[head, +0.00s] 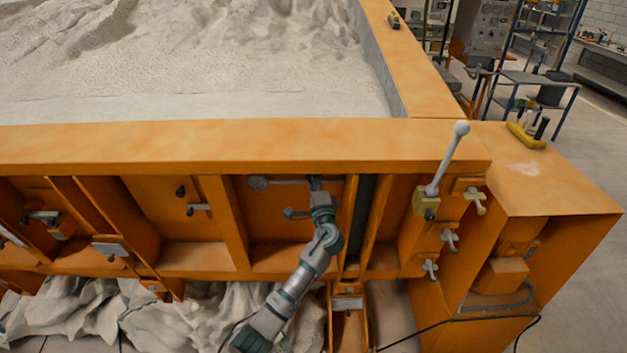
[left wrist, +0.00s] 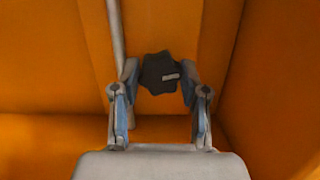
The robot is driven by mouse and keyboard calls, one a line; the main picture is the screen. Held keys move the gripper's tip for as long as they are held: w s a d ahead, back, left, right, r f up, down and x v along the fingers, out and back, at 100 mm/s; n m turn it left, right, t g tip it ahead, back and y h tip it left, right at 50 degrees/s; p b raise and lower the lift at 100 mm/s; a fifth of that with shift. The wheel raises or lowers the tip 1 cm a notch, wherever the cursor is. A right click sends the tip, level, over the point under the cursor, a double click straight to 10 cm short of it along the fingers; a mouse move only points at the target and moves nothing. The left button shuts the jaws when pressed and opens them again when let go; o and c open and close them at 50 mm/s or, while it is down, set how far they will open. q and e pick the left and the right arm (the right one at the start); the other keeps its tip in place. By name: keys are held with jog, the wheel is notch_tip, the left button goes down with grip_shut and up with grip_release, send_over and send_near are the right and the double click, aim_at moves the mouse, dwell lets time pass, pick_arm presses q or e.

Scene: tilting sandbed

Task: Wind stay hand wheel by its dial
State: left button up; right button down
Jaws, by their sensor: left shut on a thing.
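The hand wheel (left wrist: 160,73) is a dark, lobed knob with a small pale mark, seen in the left wrist view. My left gripper (left wrist: 158,80) has its two fingers on either side of the wheel and is shut on it. In the head view my left gripper (head: 317,187) reaches up into an orange bay under the top beam and hides the wheel. A small round dial (head: 258,183) sits to its left, with a grey bar running from it toward the gripper. The dial's reading is too small to make out. My right gripper is not in view.
Orange ribs (head: 232,222) and a top beam (head: 240,143) enclose the bay. To the right stand a white-knobbed lever (head: 447,160) and several small valve handles (head: 450,240). Sand (head: 200,60) fills the bed behind. A grey rod (left wrist: 116,38) passes close left of the wheel.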

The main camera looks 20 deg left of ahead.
pick_arm(q)
jog(key=shift+d+f+m, duration=0.1)
jog(key=shift+f+m, duration=0.2)
jog(key=shift+m, duration=0.4)
jog(key=shift+f, duration=0.15)
jog(key=o, duration=1)
jog(key=shift+o, duration=0.7)
jog(key=shift+w+d, duration=0.1)
jog(key=shift+d, duration=0.05)
jog(key=shift+d+r, duration=0.1)
jog(key=shift+r, duration=0.1)
jog(key=v, duration=1.2)
jog(key=shift+f, duration=0.3)
jog(key=shift+w, duration=0.1)
